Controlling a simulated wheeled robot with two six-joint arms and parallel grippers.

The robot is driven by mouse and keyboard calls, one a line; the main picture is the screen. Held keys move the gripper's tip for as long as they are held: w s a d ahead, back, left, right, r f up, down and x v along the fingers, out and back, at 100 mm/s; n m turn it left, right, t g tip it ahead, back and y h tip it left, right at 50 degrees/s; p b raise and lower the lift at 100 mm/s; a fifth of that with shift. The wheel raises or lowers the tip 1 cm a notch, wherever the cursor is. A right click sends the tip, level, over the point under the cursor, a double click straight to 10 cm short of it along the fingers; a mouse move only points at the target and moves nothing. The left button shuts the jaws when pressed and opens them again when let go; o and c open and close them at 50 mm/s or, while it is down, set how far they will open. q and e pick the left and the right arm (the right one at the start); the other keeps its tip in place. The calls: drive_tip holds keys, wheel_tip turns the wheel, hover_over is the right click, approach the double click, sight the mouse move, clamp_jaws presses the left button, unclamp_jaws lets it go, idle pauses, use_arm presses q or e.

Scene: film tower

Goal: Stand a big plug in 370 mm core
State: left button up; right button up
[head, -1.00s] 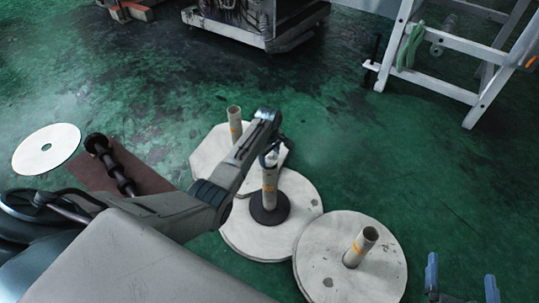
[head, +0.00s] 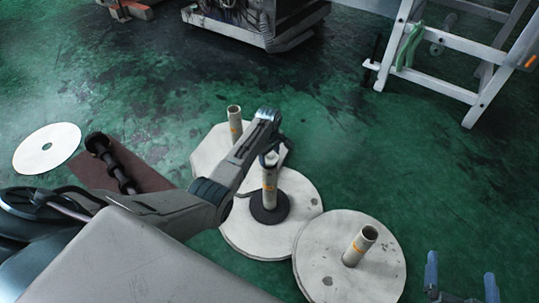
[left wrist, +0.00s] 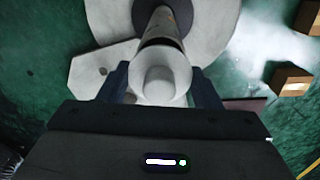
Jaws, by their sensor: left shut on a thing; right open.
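My left gripper (head: 270,156) is at the top of the middle upright core (head: 269,180), a pale tube with an orange mark. It is shut on a white plug; in the left wrist view the plug (left wrist: 160,80) sits between the fingers, in line with the core (left wrist: 163,25) behind it. I cannot tell how far the plug is inside the core. The core stands in a dark ring (head: 270,208) on a round pale disc (head: 300,192). My right gripper (head: 461,288) is open and empty at the bottom right.
Two other tubes stand on pale boards, one behind (head: 235,122) and one at front right (head: 360,246). A dark roller (head: 112,162) lies on a brown mat at left, near a white disc (head: 47,148). Green floor between is clear.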

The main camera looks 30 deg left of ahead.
use_arm(q)
drive_tip(key=shift+f+b, duration=0.45)
drive_tip(key=shift+f, duration=0.65)
use_arm(e)
drive_tip(key=shift+f, duration=0.45)
use_arm(q)
drive_tip(key=o, duration=1)
drive_tip(key=shift+o, duration=0.2)
wheel_tip(320, 180, up, 3)
drive_tip(key=shift+f+p, duration=0.15)
drive_tip(key=shift+p, duration=0.4)
wheel_tip(320, 180, up, 3)
drive_tip(key=shift+r+p, duration=0.2)
drive_tip(key=shift+p, duration=0.4)
drive_tip(key=shift+s+r+p, duration=0.1)
drive_tip(key=shift+r+p, duration=0.4)
drive_tip(key=shift+r, duration=1.85)
use_arm(e)
drive_tip(key=s+f+g, duration=0.8)
drive_tip(key=f+g, duration=0.1)
drive_tip(key=shift+s+a+f, duration=0.2)
drive_tip(key=shift+f, duration=0.2)
